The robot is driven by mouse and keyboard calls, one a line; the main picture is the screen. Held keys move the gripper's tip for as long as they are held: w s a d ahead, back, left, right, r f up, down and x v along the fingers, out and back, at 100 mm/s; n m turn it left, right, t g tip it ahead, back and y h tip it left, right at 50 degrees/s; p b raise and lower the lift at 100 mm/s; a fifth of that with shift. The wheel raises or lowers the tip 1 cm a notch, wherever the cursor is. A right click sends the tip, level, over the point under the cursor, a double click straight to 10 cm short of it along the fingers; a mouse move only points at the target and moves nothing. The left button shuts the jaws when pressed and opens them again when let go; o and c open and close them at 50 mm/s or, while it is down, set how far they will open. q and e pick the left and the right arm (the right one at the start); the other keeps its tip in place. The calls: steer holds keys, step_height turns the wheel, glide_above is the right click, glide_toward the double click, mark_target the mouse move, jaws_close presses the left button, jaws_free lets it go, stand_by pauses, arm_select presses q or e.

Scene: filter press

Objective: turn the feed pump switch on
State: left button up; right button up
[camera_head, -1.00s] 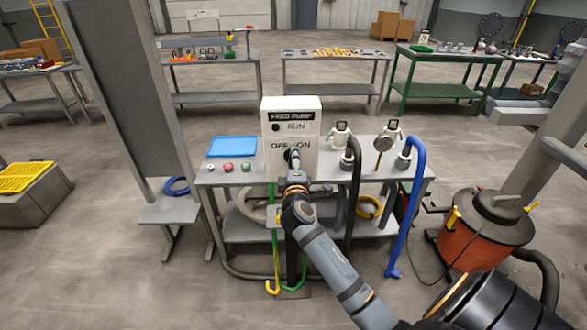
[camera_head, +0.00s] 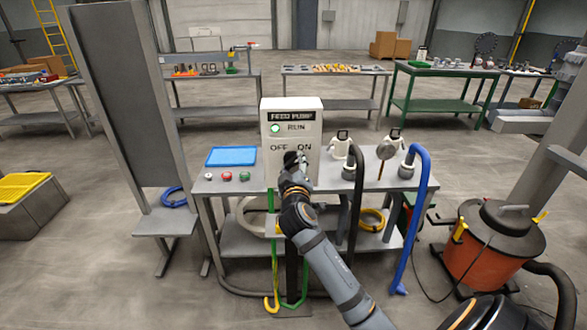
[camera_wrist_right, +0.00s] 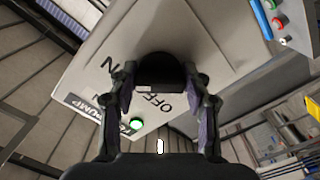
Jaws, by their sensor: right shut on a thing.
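The white feed pump box (camera_head: 307,112) stands on the grey bench, with OFF and ON printed on its front. Its RUN lamp (camera_head: 275,128) is lit green, and the lamp also glows in the right wrist view (camera_wrist_right: 136,124). The black switch knob (camera_wrist_right: 160,73) sits between the fingers of my right gripper (camera_wrist_right: 160,95) in the right wrist view. My right gripper (camera_head: 295,160) is shut on the knob, at the box front in the head view. The gripper hides most of the knob there. My left gripper is not in view.
A blue tray (camera_head: 231,156) and several push buttons (camera_head: 227,176) lie left of the box. Black and blue hoses (camera_head: 419,205) hang on the right. An orange vacuum drum (camera_head: 492,255) stands on the floor at the right. A grey upright panel (camera_head: 125,100) stands at the left.

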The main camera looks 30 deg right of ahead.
steer(key=shift+f, duration=0.15)
stand_by(0.3)
steer(key=o, duration=1.2)
steer(key=shift+c, duration=0.2)
steer(key=v, duration=0.7)
steer(key=shift+s, duration=0.25)
steer(key=shift+a, duration=0.1)
